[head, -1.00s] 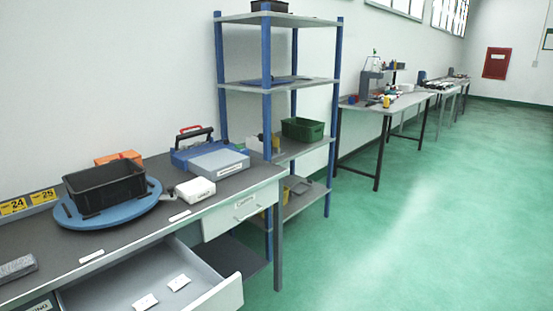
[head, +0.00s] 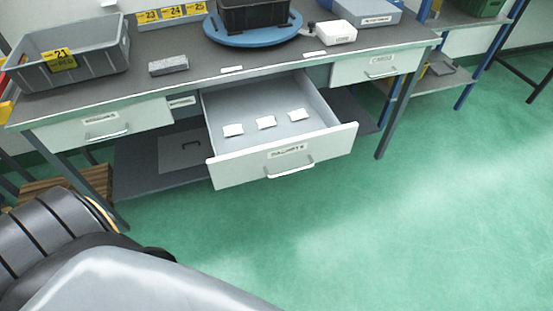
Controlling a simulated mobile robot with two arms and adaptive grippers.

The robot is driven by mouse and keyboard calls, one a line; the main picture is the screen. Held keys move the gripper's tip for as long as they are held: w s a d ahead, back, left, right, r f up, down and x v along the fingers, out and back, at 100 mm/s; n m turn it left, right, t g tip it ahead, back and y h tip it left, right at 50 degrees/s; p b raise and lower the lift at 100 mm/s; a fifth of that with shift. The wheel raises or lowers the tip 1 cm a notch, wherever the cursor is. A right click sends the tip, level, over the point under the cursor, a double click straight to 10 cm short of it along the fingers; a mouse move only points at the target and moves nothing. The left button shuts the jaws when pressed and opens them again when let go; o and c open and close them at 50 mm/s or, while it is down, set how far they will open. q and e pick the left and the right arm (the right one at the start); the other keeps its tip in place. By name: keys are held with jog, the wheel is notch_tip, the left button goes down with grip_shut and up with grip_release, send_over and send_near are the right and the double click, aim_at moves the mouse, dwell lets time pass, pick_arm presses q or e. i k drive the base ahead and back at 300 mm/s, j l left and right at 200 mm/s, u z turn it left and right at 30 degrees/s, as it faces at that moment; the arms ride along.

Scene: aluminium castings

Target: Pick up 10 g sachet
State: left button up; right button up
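Three small white sachets lie flat and apart in the open drawer (head: 215,110) of the workbench in the head view: a left sachet (head: 233,130), a middle sachet (head: 266,122) and a right sachet (head: 294,115). Their print is too small to read, so I cannot tell which is 10 g. The drawer front has a label and a handle. Part of my own arm fills the lower left, well below the drawer. Neither gripper is in view.
The workbench top (head: 180,45) holds a grey bin (head: 75,55) marked 21, a grey block (head: 168,65), a blue turntable (head: 212,32) under a black bin (head: 255,15), and a white box (head: 331,32). Closed drawers flank the open one. Green floor (head: 400,240) is clear in front and right.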

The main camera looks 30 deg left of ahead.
aim_at(229, 130)
jog(key=u, duration=1.05)
